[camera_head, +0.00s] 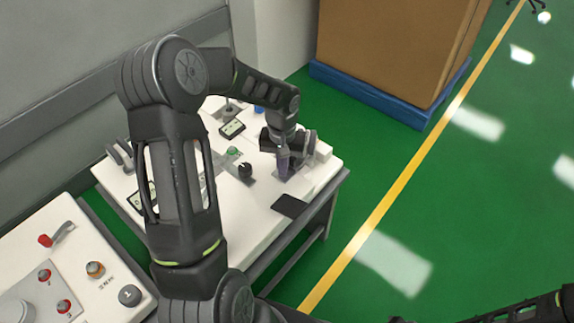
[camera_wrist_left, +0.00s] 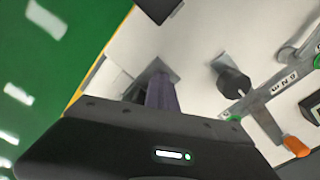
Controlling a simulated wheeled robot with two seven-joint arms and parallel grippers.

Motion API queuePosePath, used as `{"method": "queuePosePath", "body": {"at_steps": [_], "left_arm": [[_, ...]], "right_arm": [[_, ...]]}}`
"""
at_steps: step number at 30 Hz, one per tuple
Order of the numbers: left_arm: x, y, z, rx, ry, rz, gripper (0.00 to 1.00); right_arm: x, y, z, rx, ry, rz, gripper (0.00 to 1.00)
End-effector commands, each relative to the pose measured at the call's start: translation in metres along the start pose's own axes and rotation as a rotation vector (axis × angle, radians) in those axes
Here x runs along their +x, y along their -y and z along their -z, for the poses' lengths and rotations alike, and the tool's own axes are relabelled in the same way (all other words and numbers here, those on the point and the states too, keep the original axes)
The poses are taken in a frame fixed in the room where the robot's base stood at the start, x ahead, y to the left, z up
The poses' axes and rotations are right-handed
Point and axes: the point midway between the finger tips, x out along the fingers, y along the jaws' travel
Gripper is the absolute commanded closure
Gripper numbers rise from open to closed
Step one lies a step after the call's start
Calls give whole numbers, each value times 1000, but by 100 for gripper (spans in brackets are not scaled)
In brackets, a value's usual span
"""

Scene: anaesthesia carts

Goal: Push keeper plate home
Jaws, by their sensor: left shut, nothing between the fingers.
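My left gripper (camera_head: 283,172) reaches down over the right part of the white cart top. Its purple-grey fingers are together and empty; they also show in the left wrist view (camera_wrist_left: 162,92). The fingertips are at or just above a small grey metal fitting (camera_wrist_left: 147,75), which may be the keeper plate. Part of it is hidden behind the fingers, and I cannot tell whether they touch it. A pale block (camera_head: 322,151) sits just right of the gripper. My right gripper is outside the views.
A black knob (camera_head: 245,170) stands close left of the gripper, also in the wrist view (camera_wrist_left: 234,82). A dark flat pad (camera_head: 290,206) lies near the cart's front edge. A second panel (camera_head: 75,265) with red knobs is lower left. Green floor is open right.

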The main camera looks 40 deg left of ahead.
Motion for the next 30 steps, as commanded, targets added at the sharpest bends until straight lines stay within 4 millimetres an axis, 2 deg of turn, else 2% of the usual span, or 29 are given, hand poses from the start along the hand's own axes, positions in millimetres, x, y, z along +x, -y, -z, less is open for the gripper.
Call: {"method": "queuePosePath", "body": {"at_steps": [14, 30], "left_arm": [[0, 2, -4, 0, 8, 2, 100], [-47, 1, -2, -1, 1, 1, 100]], "right_arm": [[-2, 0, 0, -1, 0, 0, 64], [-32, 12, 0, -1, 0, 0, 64]]}}
